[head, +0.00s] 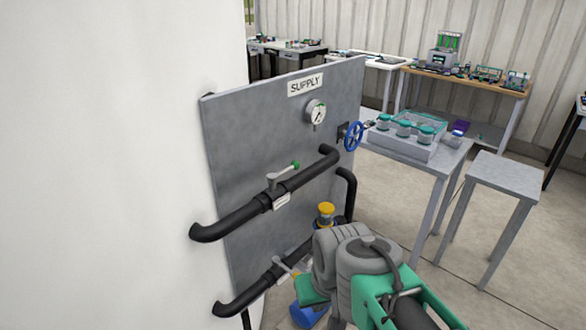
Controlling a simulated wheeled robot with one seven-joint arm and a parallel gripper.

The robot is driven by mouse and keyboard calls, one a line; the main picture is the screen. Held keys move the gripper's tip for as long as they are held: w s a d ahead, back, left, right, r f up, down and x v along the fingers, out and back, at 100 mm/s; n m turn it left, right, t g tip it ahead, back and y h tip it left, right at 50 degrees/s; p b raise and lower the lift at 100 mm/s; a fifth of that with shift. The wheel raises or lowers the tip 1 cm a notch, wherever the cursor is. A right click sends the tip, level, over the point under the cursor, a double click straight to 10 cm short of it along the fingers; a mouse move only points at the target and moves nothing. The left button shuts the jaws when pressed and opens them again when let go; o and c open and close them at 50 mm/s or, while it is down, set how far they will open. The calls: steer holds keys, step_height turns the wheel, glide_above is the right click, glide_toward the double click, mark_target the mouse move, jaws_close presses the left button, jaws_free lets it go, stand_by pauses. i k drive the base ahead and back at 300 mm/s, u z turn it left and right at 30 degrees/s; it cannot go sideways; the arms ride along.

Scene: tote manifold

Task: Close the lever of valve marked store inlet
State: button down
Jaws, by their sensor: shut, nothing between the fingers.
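A grey panel (240,150) headed SUPPLY carries two black pipes. The upper pipe (228,219) has a valve with a grey lever (283,175) tipped in green, lying roughly along the pipe. A white tag (282,201) hangs under it, its writing too small to read. The lower pipe (240,296) has another lever (284,266), which seems to slant across the pipe and is partly hidden by my arm. I cannot tell which valve is marked store inlet. My arm reaches in from the lower right, in front of the lower pipe; its fingers do not show.
A gauge (316,112), a blue handwheel (353,136) and a yellow knob (326,209) are near my arm. A grey table (445,157) with a tray of jars (407,143) and a grey stool (505,175) stand to the right. A white wall (110,160) fills the left.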

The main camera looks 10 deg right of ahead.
mark_target(272, 177)
steer(key=z, duration=0.55)
steer(key=k, duration=0.6)
steer(key=z, duration=0.3)
steer(key=i, duration=0.65)
steer(key=u, duration=1.2)
steer(key=i, duration=0.6)
steer(key=u, duration=0.7)
